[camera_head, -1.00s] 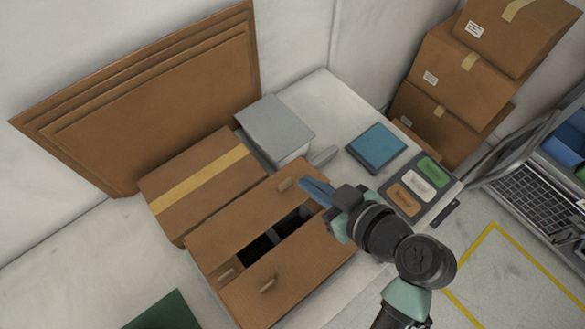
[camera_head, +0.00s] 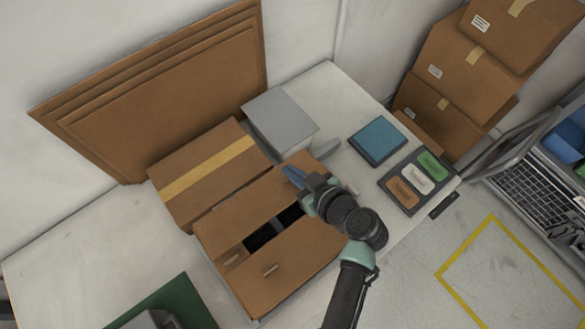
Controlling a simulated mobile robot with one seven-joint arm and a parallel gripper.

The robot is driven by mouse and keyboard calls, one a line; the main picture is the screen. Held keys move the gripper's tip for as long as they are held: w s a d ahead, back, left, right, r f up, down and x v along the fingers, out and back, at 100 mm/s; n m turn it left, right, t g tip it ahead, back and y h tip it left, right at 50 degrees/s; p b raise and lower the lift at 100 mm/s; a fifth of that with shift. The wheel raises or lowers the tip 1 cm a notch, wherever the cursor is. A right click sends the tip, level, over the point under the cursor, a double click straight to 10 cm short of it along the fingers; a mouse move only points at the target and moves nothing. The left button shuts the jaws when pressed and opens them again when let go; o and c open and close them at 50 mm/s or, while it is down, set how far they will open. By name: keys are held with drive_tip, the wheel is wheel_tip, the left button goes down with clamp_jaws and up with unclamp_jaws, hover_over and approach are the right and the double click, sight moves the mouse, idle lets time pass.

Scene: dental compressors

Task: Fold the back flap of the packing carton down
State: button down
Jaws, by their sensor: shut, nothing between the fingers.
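The brown packing carton (camera_head: 225,264) stands on the white table. Its back flap (camera_head: 250,206) lies about level over the far part of the opening. The front flap (camera_head: 285,278) covers the near part and has a small raised tab. A dark gap (camera_head: 264,238) between them shows part of the inside. My gripper (camera_head: 290,174), with blue fingers, is shut and empty at the right end of the back flap, over its far edge. I cannot tell if the fingertips touch the flap. My wrist hides the carton's right end.
A taped closed carton (camera_head: 205,190) and a grey box (camera_head: 279,122) stand close behind. A blue flat box (camera_head: 377,141) and a tray of coloured blocks (camera_head: 399,207) lie to the right. A green mat (camera_head: 185,295) lies front left. Stacked cartons (camera_head: 460,65) stand back right.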

drive_tip(key=shift+s+d+f+b, duration=0.1)
drive_tip(key=shift+f+b, duration=0.35)
drive_tip(key=shift+b, duration=0.65)
drive_tip(key=b, duration=0.4)
drive_tip(key=shift+s+d+f+t+y, duration=0.15)
drive_tip(key=shift+s+f+t+y, duration=0.15)
drive_tip(key=shift+f+t+y, duration=0.1)
drive_tip(key=shift+s+d+f+b, duration=0.25)
drive_tip(key=shift+s+f+b, duration=0.15)
drive_tip(key=shift+b, duration=0.8)
drive_tip(key=shift+s, duration=0.1)
